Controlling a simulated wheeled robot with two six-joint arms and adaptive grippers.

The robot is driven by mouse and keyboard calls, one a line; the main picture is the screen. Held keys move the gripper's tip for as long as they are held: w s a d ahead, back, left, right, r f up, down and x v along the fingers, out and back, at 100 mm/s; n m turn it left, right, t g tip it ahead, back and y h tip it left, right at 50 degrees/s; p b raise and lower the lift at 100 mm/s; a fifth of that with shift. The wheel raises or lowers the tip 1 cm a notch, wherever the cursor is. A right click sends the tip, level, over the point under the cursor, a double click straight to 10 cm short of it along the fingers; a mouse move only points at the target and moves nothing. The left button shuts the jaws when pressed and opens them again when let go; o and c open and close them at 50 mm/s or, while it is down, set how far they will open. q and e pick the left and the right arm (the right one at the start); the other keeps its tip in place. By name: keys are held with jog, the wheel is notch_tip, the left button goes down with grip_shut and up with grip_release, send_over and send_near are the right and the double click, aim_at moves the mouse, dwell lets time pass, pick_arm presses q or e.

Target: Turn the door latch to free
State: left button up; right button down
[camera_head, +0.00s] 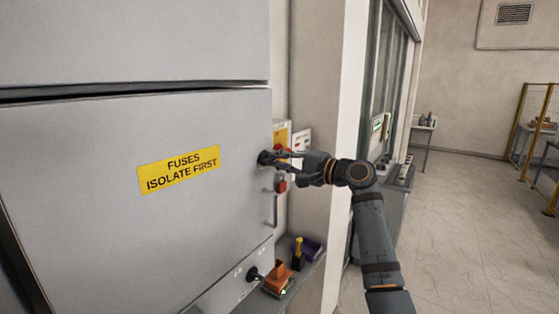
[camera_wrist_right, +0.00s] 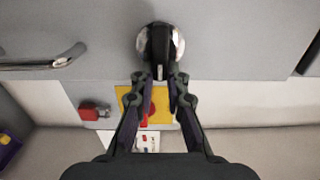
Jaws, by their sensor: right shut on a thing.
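The grey cabinet door (camera_head: 90,200) with the yellow "FUSES ISOLATE FIRST" label (camera_head: 180,170) fills the left of the head view. The round black door latch (camera_head: 264,158) sits near its right edge. In the right wrist view the latch is a black knob (camera_wrist_right: 160,45) on a shiny round base at the top middle. My right gripper (camera_head: 280,160) reaches in from the right; its two fingers (camera_wrist_right: 160,80) are closed on the latch, one on each side. The gripper hides part of the latch in the head view. My left gripper is not in view.
A metal bar handle (camera_head: 275,207) and a red block (camera_head: 280,185) are just below the latch. A shelf beneath holds an orange item (camera_head: 277,278), a yellow-black item (camera_head: 298,254) and a purple bin (camera_head: 312,247). Open floor (camera_head: 450,230) lies to the right.

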jog(key=c, duration=1.3)
grip_release()
jog(key=shift+c, duration=0.2)
jog(key=v, duration=1.2)
